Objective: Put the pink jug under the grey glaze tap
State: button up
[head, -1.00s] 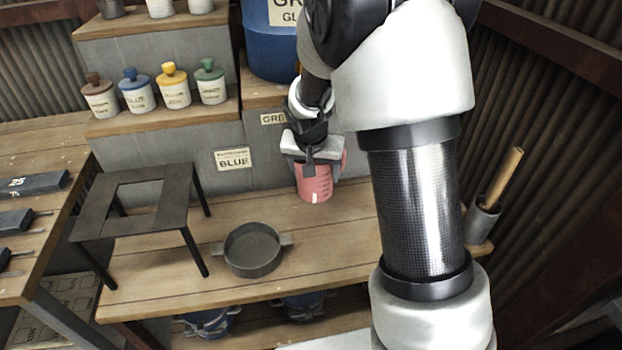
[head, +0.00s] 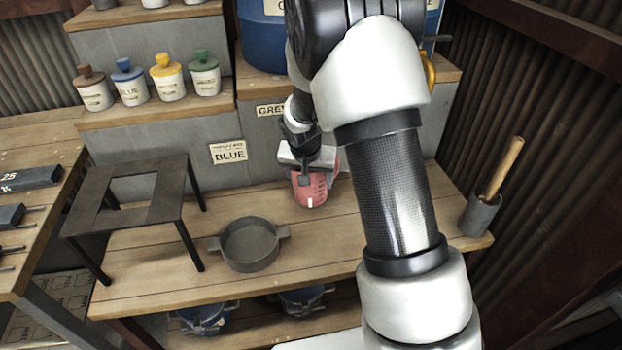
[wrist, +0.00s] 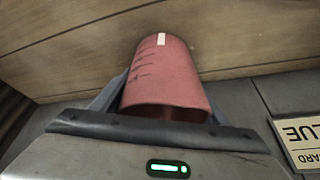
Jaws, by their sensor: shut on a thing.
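The pink jug (head: 311,190), with dark marks and a white patch on its side, is in my gripper (head: 308,162) near the grey front of the raised step. My gripper is shut on the jug. In the wrist view, the jug (wrist: 160,75) sits between the fingers with its open rim towards the camera; I cannot tell whether its base touches the bench. A partly covered label starting "GREY" (head: 269,110) is on the step just above and left of the gripper. A blue barrel (head: 262,38) stands above it. The grey glaze tap is not visible, perhaps behind my arm.
A grey two-handled pan (head: 248,244) and a black stand (head: 135,200) are left on the bench. A "BLUE" sign (head: 227,153) is on the step. A grey pot with a wooden handle (head: 482,213) is at right. A yellow part (head: 430,70) shows beside my arm.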

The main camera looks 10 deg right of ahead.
jog(key=shift+f, duration=0.2)
jog(key=o, duration=1.5)
jog(key=shift+s+r, duration=0.1)
jog(key=shift+r, duration=0.4)
jog(key=p+v, duration=0.2)
jog(key=v, duration=0.9)
jog(key=shift+s+r, duration=0.1)
jog(key=shift+r, duration=0.1)
jog(key=s+r+n, duration=0.1)
jog(key=s+r, duration=0.4)
jog(key=s, duration=0.3)
jog(key=s+d+r+n+t+y, duration=0.1)
jog(key=s+r+n, duration=0.1)
jog(key=s+r, duration=0.3)
jog(key=s+r+n, duration=0.1)
jog(key=s+r, duration=0.5)
jog(key=s, duration=0.7)
jog(key=shift+d+n+y, duration=0.3)
jog(key=shift+d+y, duration=0.05)
jog(key=shift+y, duration=0.05)
